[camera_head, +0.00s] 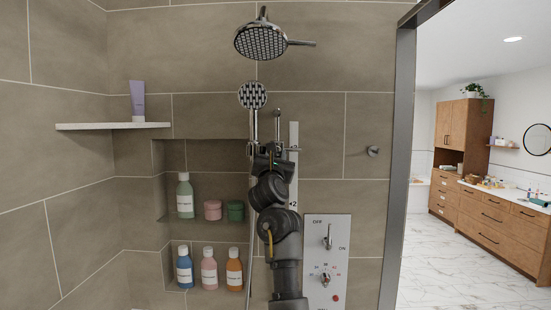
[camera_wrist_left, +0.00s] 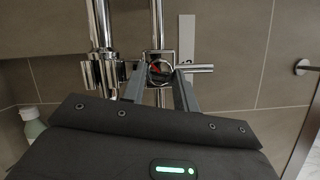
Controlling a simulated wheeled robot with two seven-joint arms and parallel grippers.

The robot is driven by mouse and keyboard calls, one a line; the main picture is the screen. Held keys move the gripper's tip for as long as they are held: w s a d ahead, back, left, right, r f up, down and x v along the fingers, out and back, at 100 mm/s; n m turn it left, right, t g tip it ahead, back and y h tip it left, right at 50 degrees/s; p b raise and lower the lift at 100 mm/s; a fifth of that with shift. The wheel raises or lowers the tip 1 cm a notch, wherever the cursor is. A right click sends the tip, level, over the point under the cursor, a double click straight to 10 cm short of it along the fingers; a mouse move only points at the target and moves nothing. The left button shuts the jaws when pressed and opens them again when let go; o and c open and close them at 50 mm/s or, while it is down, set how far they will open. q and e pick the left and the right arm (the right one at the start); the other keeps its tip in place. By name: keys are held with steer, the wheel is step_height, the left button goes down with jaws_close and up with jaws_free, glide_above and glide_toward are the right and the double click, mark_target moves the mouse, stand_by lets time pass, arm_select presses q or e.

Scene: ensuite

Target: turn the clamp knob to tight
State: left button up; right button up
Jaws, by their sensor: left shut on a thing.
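The clamp knob (camera_wrist_left: 160,70) shows in the left wrist view as a round piece with a dark face and a bit of red, on a chrome clamp on the vertical rail (camera_wrist_left: 158,22). A short chrome lever (camera_wrist_left: 200,69) sticks out level to its right. My left gripper (camera_wrist_left: 160,84) has one finger on each side of the knob and is shut on it. In the head view my left gripper (camera_head: 272,150) reaches up to the clamp, and my own arm hides most of the knob. My right gripper is in neither view.
A hand shower (camera_head: 253,95) hangs just left of the clamp, below the overhead shower (camera_head: 261,41). A white scale strip (camera_head: 294,165) is behind. A control panel (camera_head: 327,262) is at lower right. Bottles stand in the wall niche (camera_head: 205,152) at left.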

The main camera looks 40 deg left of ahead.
arm_select(q)
steer(key=shift+s+a+r+m+g+h+b, duration=0.1)
steer(key=shift+r+m+g+h+b, duration=0.15)
steer(key=shift+m+h+b, duration=2.2)
steer(key=shift+s+a+r+m+g+h+b, duration=0.1)
steer(key=shift+a+r+m+g+h+b, duration=0.25)
steer(key=shift+m, duration=4.15)
steer(key=shift+s+d+m+g+h+b, duration=0.15)
steer(key=shift+m+h+b, duration=1.25)
steer(key=shift+m, duration=2.05)
steer(key=o, duration=1)
steer(key=shift+c, duration=0.2)
